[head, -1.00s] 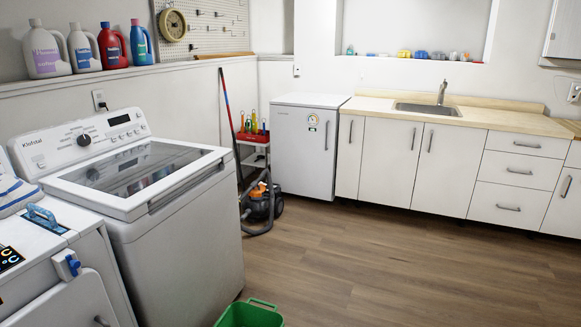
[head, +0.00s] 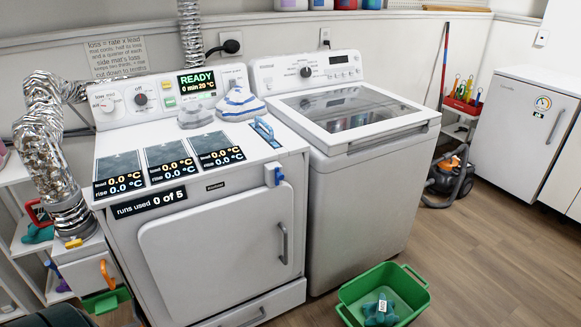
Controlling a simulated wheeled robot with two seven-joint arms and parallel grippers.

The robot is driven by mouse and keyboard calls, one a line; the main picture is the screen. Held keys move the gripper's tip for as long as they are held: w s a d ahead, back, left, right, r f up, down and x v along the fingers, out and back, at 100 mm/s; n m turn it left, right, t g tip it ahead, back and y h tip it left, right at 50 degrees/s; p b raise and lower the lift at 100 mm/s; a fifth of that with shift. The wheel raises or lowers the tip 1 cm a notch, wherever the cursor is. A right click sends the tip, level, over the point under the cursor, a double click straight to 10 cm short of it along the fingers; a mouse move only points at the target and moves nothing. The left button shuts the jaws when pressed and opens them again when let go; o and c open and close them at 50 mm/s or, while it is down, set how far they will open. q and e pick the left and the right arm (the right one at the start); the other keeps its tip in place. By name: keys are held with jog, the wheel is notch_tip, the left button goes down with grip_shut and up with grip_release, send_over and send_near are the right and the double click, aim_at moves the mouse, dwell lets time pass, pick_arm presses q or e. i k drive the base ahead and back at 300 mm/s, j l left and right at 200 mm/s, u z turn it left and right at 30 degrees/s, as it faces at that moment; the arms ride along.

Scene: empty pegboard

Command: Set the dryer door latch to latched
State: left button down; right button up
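The dryer (head: 95,205) stands at the left of the washer, with a display on its panel reading "READY 0 min 20 °C". Its white front door (head: 215,255) looks closed, with a grey handle (head: 283,243) at the right side. A small blue latch (head: 278,176) on a white mount sits at the dryer's upper right front corner, above the door. It appears roughly upright; I cannot tell whether it is latched. Neither of my grippers shows in the head view.
Grey pads and a blue-striped object (head: 239,103) lie on the dryer top near a blue handled tool (head: 264,131). The washer (head: 365,180) stands close at right. A green bin (head: 384,297) is on the floor in front. Open floor (head: 480,260) lies to the right.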

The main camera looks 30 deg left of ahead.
aim_at(278, 176)
jog(key=u, duration=1.15)
